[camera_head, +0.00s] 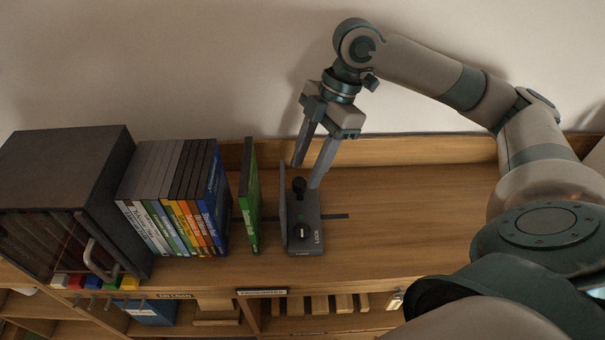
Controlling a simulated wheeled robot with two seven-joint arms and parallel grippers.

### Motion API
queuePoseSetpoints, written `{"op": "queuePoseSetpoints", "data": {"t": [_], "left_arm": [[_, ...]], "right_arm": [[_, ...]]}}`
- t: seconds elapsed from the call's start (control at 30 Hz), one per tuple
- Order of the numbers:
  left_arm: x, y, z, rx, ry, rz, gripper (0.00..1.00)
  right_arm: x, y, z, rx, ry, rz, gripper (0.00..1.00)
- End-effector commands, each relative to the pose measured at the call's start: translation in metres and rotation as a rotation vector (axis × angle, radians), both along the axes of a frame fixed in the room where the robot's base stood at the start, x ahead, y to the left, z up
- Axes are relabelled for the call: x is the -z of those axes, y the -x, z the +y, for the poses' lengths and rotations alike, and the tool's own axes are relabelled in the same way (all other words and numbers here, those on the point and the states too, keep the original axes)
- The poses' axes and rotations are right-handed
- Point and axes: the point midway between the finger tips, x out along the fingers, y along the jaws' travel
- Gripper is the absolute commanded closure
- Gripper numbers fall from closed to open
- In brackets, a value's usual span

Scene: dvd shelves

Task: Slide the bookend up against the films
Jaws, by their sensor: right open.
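The bookend (307,222) is a dark grey plate and base with a black knob and a lock dial marked LOCK. It stands on the wooden shelf top, right of the films (185,200). The films stand upright in a row; a green film (250,195) stands apart at their right, with gaps on both sides of it. A narrow gap lies between the green film and the bookend plate. My right gripper (305,177) is open, its fingers pointing down at the back part of the bookend by the knob. Whether they touch it I cannot tell. My left gripper is not in view.
A dark cabinet (65,175) with a handle stands left of the films. A low wooden back rail (420,150) runs along the wall. Small coloured blocks lie at the front left.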

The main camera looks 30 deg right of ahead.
Motion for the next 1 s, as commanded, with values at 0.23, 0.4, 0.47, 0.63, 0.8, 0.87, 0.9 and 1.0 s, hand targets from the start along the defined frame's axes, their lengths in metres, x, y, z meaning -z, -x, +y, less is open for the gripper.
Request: {"op": "queuePoseSetpoints", "data": {"t": [0.23,0.4,0.47,0.63,0.8,0.87,0.9,1.0], "left_arm": [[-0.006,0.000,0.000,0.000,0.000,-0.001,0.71],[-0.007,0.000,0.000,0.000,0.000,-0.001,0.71],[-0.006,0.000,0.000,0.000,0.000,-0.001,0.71],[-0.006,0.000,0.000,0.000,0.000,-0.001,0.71],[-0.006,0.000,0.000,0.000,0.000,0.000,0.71],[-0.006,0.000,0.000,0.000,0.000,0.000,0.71],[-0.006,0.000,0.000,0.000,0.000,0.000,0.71],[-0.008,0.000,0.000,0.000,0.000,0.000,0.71]], "right_arm": [[0.026,0.001,0.011,-0.001,-0.001,0.002,0.57],[0.033,0.000,0.014,-0.001,0.000,0.000,0.57],[0.033,0.000,0.014,-0.001,0.000,0.000,0.57],[0.034,0.000,0.014,-0.001,0.000,-0.001,0.57],[0.033,0.000,0.014,0.000,0.000,-0.001,0.93],[0.033,0.000,0.014,0.000,0.000,-0.001,1.00],[0.033,0.001,0.014,0.000,0.000,0.000,1.00],[0.033,0.000,0.015,-0.001,-0.001,0.000,1.00]]}}
